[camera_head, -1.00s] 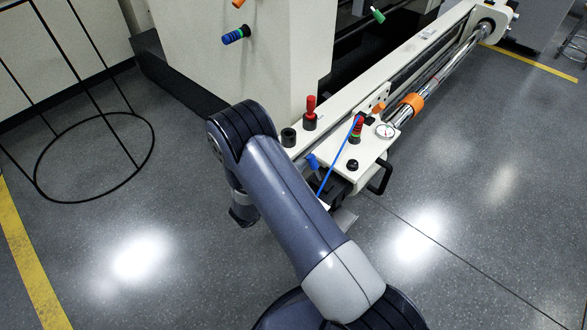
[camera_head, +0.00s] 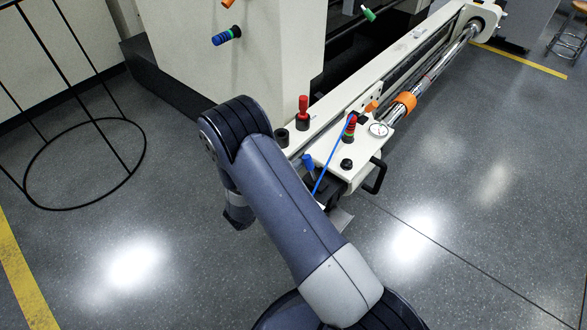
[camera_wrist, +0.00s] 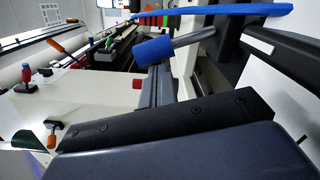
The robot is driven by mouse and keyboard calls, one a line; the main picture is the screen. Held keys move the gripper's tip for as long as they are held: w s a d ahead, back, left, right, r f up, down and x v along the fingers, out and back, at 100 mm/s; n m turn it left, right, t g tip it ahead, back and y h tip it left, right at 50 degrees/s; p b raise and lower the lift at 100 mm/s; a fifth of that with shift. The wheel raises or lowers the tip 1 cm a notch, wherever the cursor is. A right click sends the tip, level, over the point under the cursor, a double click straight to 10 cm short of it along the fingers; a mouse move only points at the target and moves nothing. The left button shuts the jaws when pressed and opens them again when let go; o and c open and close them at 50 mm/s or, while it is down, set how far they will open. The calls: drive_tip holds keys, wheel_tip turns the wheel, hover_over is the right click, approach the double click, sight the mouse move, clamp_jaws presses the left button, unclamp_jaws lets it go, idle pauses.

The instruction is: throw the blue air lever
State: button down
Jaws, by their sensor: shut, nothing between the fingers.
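The blue lever handle (camera_head: 308,162) stands at the near end of the white machine rail, just right of my arm. In the wrist view the thick blue handle (camera_wrist: 170,46) lies just beyond the tips of my gripper (camera_wrist: 161,72). The fingers are together with nothing between them. I cannot tell whether they touch the handle. A long thin blue rod or hose (camera_head: 334,153) slants beside the lever; a long blue bar (camera_wrist: 215,12) crosses the top of the wrist view. My forearm hides the gripper in the head view.
An orange collar (camera_head: 405,102) sits on the chrome shaft. The floor right of the rail is clear.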

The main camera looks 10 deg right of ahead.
sight(309, 166)
drive_tip(key=m+b, duration=0.1)
drive_tip(key=b, duration=0.1)
drive_tip(key=s+d+m+b, duration=0.1)
drive_tip(key=m+b, duration=0.1)
drive_tip(key=s+d+r+m+b, duration=0.1)
drive_tip(key=m+b, duration=0.1)
drive_tip(key=shift+s+b, duration=0.25)
drive_tip(key=shift+b, duration=0.1)
drive_tip(key=m, duration=0.1)
drive_tip(key=m+b, duration=0.1)
drive_tip(key=s+m+b, duration=0.1)
drive_tip(key=shift+d+r, duration=0.15)
drive_tip(key=shift+d, duration=0.1)
drive_tip(key=shift+s+d+r+m+b, duration=0.25)
drive_tip(key=shift+m+b, duration=0.35)
drive_tip(key=shift+b, duration=0.2)
drive_tip(key=shift+s+d+r+m+y+b, duration=0.15)
drive_tip(key=shift+s+m+b, duration=0.1)
drive_tip(key=shift+m, duration=0.45)
drive_tip(key=shift+s+d+f+m+y+b, duration=0.15)
drive_tip(key=shift+s+m+b, duration=0.1)
drive_tip(key=shift+m, duration=0.45)
drive_tip(key=shift+r, duration=0.1)
drive_tip(key=s+a+r+p, duration=0.2)
drive_tip(key=s+a, duration=0.1)
drive_tip(key=a, duration=0.8)
drive_tip(key=shift+p, duration=0.35)
